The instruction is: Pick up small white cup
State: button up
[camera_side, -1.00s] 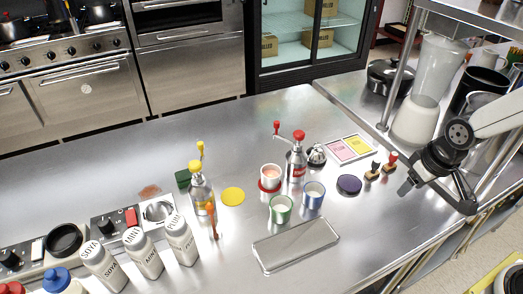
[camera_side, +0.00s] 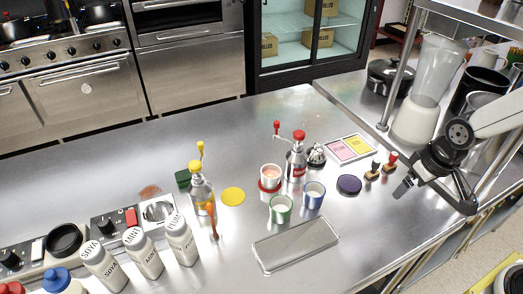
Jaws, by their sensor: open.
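Three small cups stand on the steel counter: a green cup (camera_side: 281,214) and a blue cup (camera_side: 314,201), both white inside, and a pale cup (camera_side: 271,171) with a red base and orange-pink contents. I cannot tell for sure which is the small white cup. My gripper (camera_side: 401,191) is at the right, above the counter near its right edge. It is open and empty, well to the right of all three cups and touching none of them.
A shallow metal tray (camera_side: 296,245) lies in front of the cups. A red-topped grinder (camera_side: 297,162) stands just behind them. Labelled bottles (camera_side: 144,255) stand front left.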

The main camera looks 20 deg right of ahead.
jog(key=n+t+h, duration=0.2)
jog(key=n+h, duration=0.7)
jog(key=n, duration=1.1)
send_near(274, 169)
jog(key=s+d, duration=0.2)
jog(key=d, duration=0.1)
jog(key=s+d, duration=0.1)
jog(key=d, duration=0.2)
jog(key=s+d, duration=0.2)
jog(key=d, duration=0.1)
jog(key=shift+s+f, duration=0.3)
jog(key=shift+f, duration=0.1)
jog(key=a+n+t, duration=0.1)
jog(key=a, duration=0.2)
jog(key=w+a+f+n+t, duration=0.1)
jog(key=a+n+t, duration=0.1)
jog(key=a, duration=0.1)
jog(key=w+a+n+t+h, duration=0.1)
jog(key=a, duration=0.2)
jog(key=shift+w+a+f+n, duration=0.15)
jog(key=shift+w+f+n, duration=0.1)
jog(key=shift+f+n, duration=0.05)
jog(key=shift+x, duration=1.3)
jog(key=shift+w, duration=0.1)
jog(key=shift+x, duration=2.55)
jog(key=shift+r, duration=0.15)
